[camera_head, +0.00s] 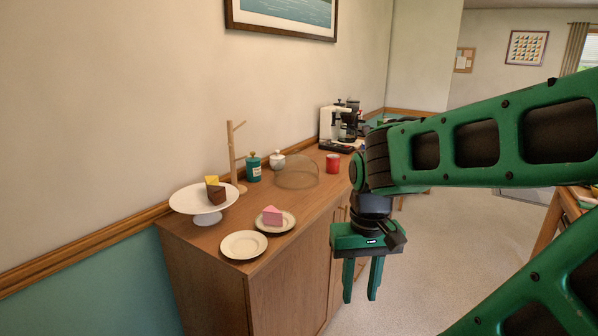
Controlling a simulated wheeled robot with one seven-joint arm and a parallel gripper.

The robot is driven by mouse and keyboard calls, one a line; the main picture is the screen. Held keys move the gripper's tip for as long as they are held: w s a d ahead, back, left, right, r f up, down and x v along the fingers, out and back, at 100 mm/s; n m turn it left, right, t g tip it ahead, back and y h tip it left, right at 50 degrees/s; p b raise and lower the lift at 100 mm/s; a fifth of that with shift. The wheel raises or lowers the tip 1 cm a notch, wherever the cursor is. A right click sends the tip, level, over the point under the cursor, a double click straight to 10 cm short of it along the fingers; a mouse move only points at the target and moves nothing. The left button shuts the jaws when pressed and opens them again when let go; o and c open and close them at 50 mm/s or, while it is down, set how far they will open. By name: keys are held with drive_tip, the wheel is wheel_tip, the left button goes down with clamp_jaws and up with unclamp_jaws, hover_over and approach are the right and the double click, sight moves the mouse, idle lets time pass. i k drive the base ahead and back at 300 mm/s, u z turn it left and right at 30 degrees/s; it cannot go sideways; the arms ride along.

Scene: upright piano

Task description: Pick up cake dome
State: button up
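A clear cake dome (297,172) sits on the wooden sideboard top, toward its middle. Its see-through wall shows only as a faint outline. My gripper (360,282) hangs pointing down in front of the sideboard's right side, to the right of the dome and nearer to me. Its two green fingers are apart with nothing between them. It does not touch the dome or the sideboard.
A red mug (333,163) stands right of the dome. Behind it are a white sugar pot (277,161) and a teal canister (252,167). A cake stand (183,203), a pink cake slice (271,215), an empty plate (243,245) and a coffee machine (345,127) share the top.

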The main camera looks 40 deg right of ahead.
sight(297, 172)
drive_tip(key=k, duration=1.05)
drive_tip(key=z, duration=0.35)
drive_tip(key=i, duration=0.65)
drive_tip(key=z, duration=0.75)
drive_tip(key=i, duration=1.4)
